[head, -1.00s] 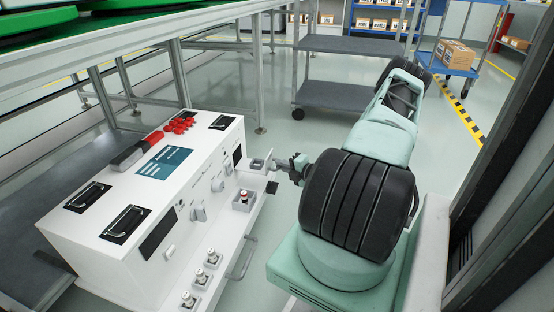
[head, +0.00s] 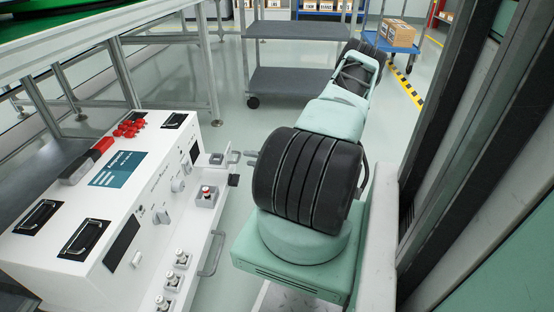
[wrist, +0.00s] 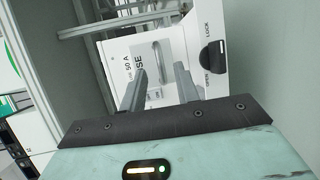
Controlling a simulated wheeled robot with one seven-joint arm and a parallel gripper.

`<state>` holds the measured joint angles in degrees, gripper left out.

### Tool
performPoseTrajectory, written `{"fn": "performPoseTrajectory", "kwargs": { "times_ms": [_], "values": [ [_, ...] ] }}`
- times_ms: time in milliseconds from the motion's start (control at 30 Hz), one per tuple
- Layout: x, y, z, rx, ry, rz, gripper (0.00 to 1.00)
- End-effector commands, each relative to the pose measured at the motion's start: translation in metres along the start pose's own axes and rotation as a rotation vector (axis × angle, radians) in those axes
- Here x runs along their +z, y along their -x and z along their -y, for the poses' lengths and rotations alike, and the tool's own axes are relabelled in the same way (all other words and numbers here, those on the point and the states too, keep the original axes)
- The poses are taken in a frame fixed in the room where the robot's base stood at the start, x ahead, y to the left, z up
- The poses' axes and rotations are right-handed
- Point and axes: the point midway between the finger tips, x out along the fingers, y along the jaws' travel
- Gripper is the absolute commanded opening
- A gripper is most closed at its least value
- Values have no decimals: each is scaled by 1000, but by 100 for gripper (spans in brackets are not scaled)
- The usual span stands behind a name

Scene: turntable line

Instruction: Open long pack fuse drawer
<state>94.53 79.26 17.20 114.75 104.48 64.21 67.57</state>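The fuse drawer (wrist: 127,48) has a white front marked "50 A" and partly hidden "...SE" lettering, with a metal bar handle (wrist: 159,62). A black knob (wrist: 213,55) sits to its right, between the words LOCK and OPEN. I cannot tell which word it points to. My gripper (wrist: 161,72) is open, its two grey fingers pointing at the drawer front, one on each side of the handle in the picture. Contact is not visible. In the head view my gripper (head: 251,157) shows small beside the right side of the white cabinet (head: 75,185), mostly hidden by my arm.
A grey cart (head: 292,84) stands behind. A dark post is at the right. Floor between cabinet and cart is clear.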

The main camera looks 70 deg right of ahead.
Motion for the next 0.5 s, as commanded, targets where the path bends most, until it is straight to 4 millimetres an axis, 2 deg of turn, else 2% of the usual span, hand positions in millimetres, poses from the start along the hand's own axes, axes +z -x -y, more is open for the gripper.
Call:
{"fn": "performPoseTrajectory", "kwargs": {
  "times_ms": [33,300,500],
  "values": [
    [1,15,-5,-3,-3,4,31],
    [1,78,-4,-2,-2,4,31],
    [1,111,-2,0,0,2,31]
  ]
}}
